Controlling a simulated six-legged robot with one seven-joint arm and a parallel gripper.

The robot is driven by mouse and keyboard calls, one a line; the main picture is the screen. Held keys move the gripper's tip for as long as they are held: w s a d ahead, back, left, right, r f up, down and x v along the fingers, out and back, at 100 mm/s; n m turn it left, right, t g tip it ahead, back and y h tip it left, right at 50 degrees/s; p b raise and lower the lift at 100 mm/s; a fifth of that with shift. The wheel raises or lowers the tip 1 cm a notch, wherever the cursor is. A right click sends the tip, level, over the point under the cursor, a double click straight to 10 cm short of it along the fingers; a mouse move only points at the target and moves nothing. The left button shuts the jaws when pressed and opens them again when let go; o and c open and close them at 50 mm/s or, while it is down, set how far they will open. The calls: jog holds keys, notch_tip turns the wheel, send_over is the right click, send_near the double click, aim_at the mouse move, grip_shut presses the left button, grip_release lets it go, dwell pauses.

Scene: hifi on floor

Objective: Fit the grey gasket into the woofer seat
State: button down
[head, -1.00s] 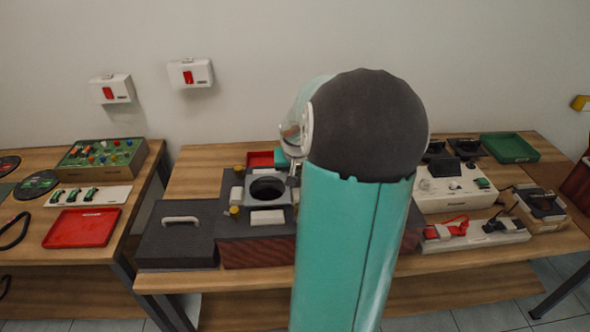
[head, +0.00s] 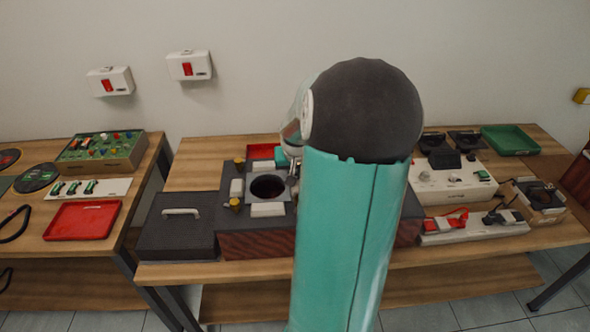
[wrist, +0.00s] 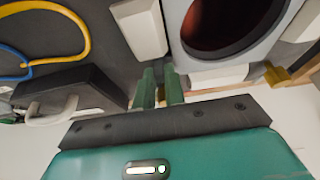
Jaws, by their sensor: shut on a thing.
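The grey gasket (head: 253,192) is a light grey, squarish plate with a large round hole. In the head view it lies flat over the woofer seat in the dark-topped speaker cabinet (head: 226,214), between white blocks. The dark opening (head: 268,187) shows through its hole. In the wrist view the gasket (wrist: 176,38) rings a dark red opening. My gripper (wrist: 160,74) has its green fingers shut on the gasket at its edge; the exact contact is hard to see. In the head view my arm hides the cabinet's right part. I cannot tell whether the gasket is fully seated.
White blocks (head: 268,210) and yellow knobs (head: 235,203) stand close around the gasket. A dark case (head: 178,232) with a white handle is left of the cabinet. A red tray (head: 262,151) lies behind. A white device (head: 450,182) and a green tray (head: 510,139) are at right.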

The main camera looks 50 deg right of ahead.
jog(key=c, duration=1.4)
grip_release()
jog(key=v, duration=1.3)
jog(key=shift+r, duration=0.4)
notch_tip(320, 180, up, 8)
jog(key=shift+a, duration=0.1)
